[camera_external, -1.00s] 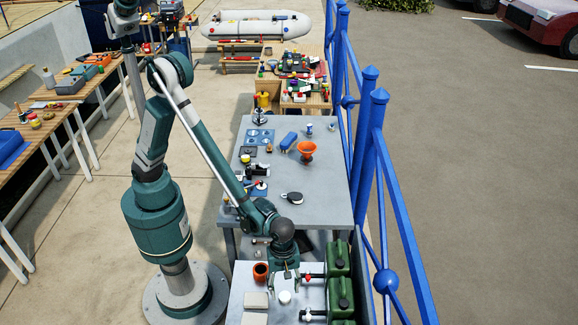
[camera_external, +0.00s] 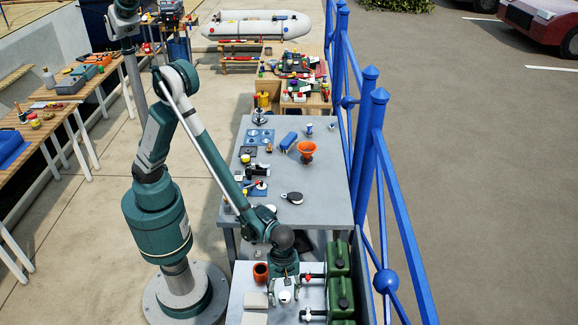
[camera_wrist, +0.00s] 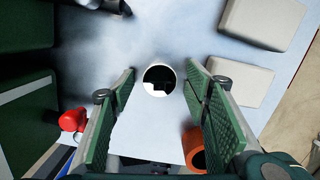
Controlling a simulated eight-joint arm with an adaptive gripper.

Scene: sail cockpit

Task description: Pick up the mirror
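The mirror is a small round disc with a pale rim (camera_wrist: 158,67); in the wrist view its dark face reflects something white and black. It lies on the pale near table, where it shows as a small white disc in the external view (camera_external: 285,297). My gripper (camera_external: 284,291) points down over it. In the wrist view my gripper (camera_wrist: 159,88) is open, with its green pads on either side and the mirror centred between the fingertips. I cannot tell how much height is left between the tips and the mirror. Nothing is held.
An orange pot (camera_external: 260,272) stands left of my gripper, near the pads in the wrist view (camera_wrist: 195,148). Green canisters (camera_external: 340,258) stand to the right, with a red-capped fitting (camera_wrist: 72,120). Pale blocks (camera_external: 256,301) lie on the left of the table.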

